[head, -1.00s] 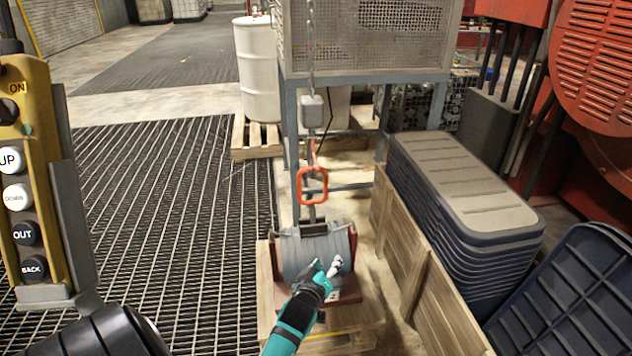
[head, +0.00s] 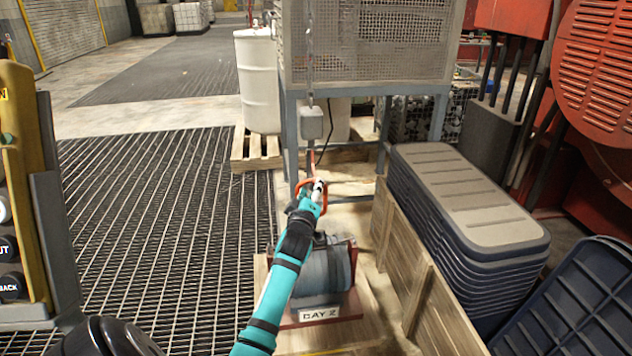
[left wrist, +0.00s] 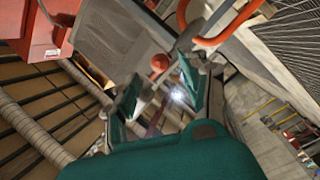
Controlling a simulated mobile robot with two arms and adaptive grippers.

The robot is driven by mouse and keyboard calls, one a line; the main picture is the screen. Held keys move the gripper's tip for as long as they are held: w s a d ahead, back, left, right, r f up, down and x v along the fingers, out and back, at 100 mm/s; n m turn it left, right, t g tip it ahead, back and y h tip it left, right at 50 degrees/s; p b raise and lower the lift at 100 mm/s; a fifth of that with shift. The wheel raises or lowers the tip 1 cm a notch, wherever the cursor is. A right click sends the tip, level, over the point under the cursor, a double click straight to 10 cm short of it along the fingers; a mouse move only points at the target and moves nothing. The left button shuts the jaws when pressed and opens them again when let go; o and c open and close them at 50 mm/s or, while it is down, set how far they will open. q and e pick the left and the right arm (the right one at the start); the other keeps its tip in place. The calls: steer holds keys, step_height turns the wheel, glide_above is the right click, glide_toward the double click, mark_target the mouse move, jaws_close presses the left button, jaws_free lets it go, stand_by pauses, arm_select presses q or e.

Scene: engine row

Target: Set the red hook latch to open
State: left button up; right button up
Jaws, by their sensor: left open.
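An orange-red hook loop (head: 297,186) hangs below a grey box (head: 311,123) on a chain in the head view. My left gripper (head: 319,187) is in front of it and hides much of it. In the left wrist view, my left gripper (left wrist: 160,86) is open, with nothing clearly between its fingers. There an orange-red curved bar (left wrist: 212,41) passes at upper right, and a round red knob (left wrist: 160,62) shows near the fingertips. I cannot tell whether the fingers touch the knob. The latch's setting is not readable. My right gripper is not in view.
A grey drum-like load (head: 325,272) with a label sits on a wooden pallet below the hook. A wooden crate side (head: 405,250) and stacked dark lids (head: 465,215) stand to the right. A mesh cage (head: 365,45) is behind. Open grating lies to the left.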

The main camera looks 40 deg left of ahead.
mark_target(314, 166)
arm_select(q)
steer(key=x, duration=0.5)
steer(key=shift+w+a, duration=0.15)
steer(key=shift+w, duration=0.15)
jaws_close()
steer(key=shift+f, duration=0.1)
